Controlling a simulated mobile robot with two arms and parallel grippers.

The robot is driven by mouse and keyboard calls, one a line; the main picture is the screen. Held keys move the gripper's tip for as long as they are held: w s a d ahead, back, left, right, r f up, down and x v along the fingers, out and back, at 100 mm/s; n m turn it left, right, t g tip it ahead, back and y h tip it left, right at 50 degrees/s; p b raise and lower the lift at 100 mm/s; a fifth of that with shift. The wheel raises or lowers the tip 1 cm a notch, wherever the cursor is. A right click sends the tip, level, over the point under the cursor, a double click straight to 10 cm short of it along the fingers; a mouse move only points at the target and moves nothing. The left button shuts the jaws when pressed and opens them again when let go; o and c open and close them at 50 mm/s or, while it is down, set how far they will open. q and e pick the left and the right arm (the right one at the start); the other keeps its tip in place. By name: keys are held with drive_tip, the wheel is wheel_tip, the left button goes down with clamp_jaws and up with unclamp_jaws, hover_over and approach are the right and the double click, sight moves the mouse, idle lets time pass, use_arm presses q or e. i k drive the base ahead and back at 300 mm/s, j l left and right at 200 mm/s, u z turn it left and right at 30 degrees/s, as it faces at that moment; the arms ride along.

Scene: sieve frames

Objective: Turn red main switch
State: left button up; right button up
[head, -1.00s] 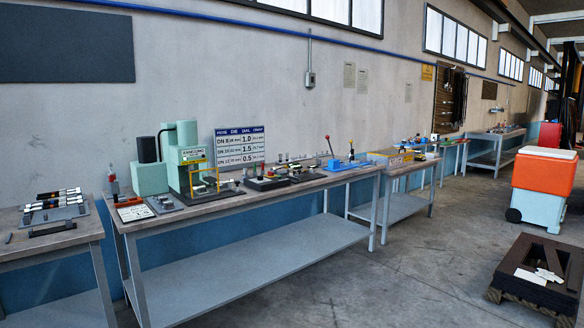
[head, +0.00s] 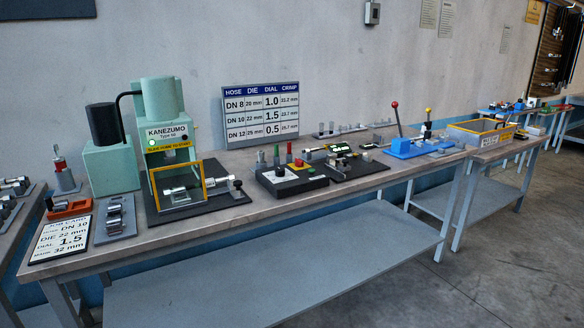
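A dark control box (head: 292,184) lies on the middle workbench. On it are a dark knob with a pale base (head: 280,170) and a small red part (head: 299,163). I cannot tell at this size whether the red part is the main switch, or how it is turned. A green crimping press (head: 160,125) labelled KANEZUMO stands left of the box, with a green light and a yellow-framed guard (head: 181,186) in front. Neither of my grippers is in view.
The workbench (head: 235,213) has a bare front edge and a lower shelf. A job card (head: 60,238) and die blocks lie at left. A hose chart (head: 261,115) stands behind. A red-balled lever on a blue base (head: 404,148) is at right. Floor at lower right is clear.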

sight(299, 163)
drive_tip(key=i+l+u, duration=0.1)
drive_tip(key=i+u, duration=0.2)
drive_tip(key=i+l+u, duration=0.15)
drive_tip(key=l+u, duration=0.35)
drive_tip(key=i+l+u, duration=0.1)
drive_tip(key=l+u, duration=0.2)
drive_tip(key=u, duration=0.15)
drive_tip(key=l+u, duration=0.5)
